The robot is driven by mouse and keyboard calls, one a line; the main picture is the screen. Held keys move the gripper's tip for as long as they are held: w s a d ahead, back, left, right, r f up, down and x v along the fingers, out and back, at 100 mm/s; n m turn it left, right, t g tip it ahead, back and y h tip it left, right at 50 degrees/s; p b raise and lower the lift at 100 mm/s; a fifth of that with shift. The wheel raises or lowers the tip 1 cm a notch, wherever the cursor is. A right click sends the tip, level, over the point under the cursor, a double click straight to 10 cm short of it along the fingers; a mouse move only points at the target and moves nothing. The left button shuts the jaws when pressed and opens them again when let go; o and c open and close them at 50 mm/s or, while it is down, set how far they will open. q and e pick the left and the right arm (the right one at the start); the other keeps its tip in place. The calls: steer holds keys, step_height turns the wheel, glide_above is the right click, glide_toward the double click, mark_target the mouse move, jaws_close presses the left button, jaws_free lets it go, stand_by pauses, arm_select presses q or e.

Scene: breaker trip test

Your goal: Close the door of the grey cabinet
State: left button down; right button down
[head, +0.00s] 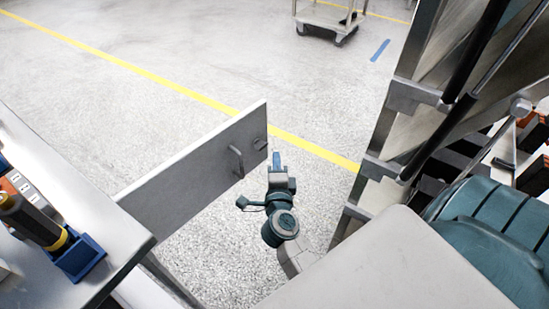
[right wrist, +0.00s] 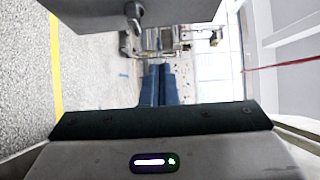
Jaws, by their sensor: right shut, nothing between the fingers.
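The grey cabinet door (head: 190,172) stands open in the head view, swung out from the edge of the metal-topped unit at the left. It has a bar handle (head: 236,162) and a small latch or knob near its free end. My right gripper (head: 277,158) is shut and empty, just right of the door's free end, with no clear contact. In the right wrist view my shut blue fingers (right wrist: 159,84) point ahead, and the door (right wrist: 95,10) fills the top with its handle (right wrist: 134,14). The cabinet's inside is hidden. My left gripper is not in view.
The metal worktop (head: 50,190) at the left carries a yellow-and-black tool (head: 35,222) in a blue holder (head: 80,258). A yellow line (head: 130,70) crosses the open floor. A wheeled cart (head: 328,20) stands far back.

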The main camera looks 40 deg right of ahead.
mark_target(265, 128)
steer(key=w+d, duration=0.1)
steer(key=w, duration=0.1)
steer(key=w+d, duration=0.1)
steer(key=w, duration=0.5)
steer(key=shift+w+d+b, duration=0.25)
steer(key=shift+d+b, duration=0.05)
steer(key=shift+d, duration=0.1)
steer(key=shift+w+a, duration=0.1)
steer(key=shift+w, duration=0.35)
